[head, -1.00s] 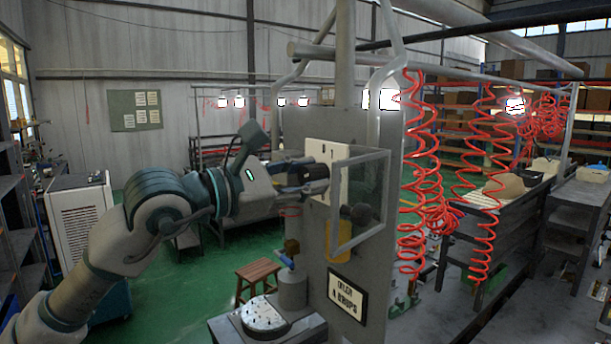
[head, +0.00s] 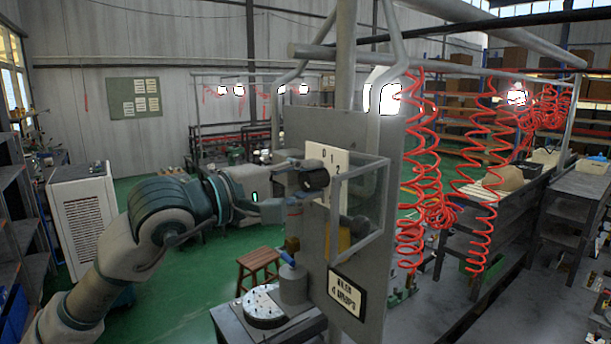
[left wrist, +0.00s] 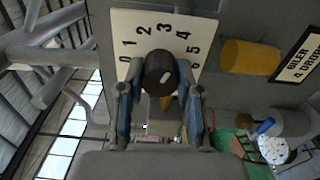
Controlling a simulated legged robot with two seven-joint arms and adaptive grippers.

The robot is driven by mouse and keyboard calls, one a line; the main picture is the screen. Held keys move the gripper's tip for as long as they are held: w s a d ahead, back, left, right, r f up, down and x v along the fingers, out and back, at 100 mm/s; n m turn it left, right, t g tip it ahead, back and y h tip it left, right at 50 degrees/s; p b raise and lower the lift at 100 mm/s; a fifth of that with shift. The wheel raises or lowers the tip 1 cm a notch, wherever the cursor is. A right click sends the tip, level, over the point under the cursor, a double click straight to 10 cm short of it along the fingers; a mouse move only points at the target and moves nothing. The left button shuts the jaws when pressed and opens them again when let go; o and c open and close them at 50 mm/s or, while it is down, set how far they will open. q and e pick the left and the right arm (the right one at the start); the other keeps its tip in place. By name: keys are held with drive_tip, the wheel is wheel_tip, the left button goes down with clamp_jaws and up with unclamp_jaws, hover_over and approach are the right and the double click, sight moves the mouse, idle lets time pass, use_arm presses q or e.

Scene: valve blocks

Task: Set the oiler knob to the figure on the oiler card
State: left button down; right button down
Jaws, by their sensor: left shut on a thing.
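The oiler card (head: 346,293) on the grey panel reads "OILER 4 DROPS"; part of it shows in the left wrist view (left wrist: 300,57). The dark round oiler knob (left wrist: 159,72) sits on a white dial plate (left wrist: 190,25) with figures 0 to 6. The knob's pale mark slants to the upper right, toward the 4–5 side; I cannot tell the exact figure. My left gripper (left wrist: 160,88) is shut on the knob, one finger on each side. In the head view, the left gripper (head: 303,180) reaches the knob from the left. My right gripper is not in view.
A clear guard frame (head: 361,208) stands out from the panel just right of the knob. A yellow cylinder (left wrist: 250,57) is below the dial. Red coiled hoses (head: 412,180) hang at right.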

use_arm(q)
drive_tip(key=shift+f+m, duration=0.1)
drive_tip(key=shift+m, duration=0.5)
drive_tip(key=shift+f, duration=0.1)
drive_tip(key=c, duration=0.8)
unclamp_jaws()
drive_tip(key=shift+o, duration=0.2)
drive_tip(key=v, duration=1.2)
drive_tip(key=shift+w, duration=0.15)
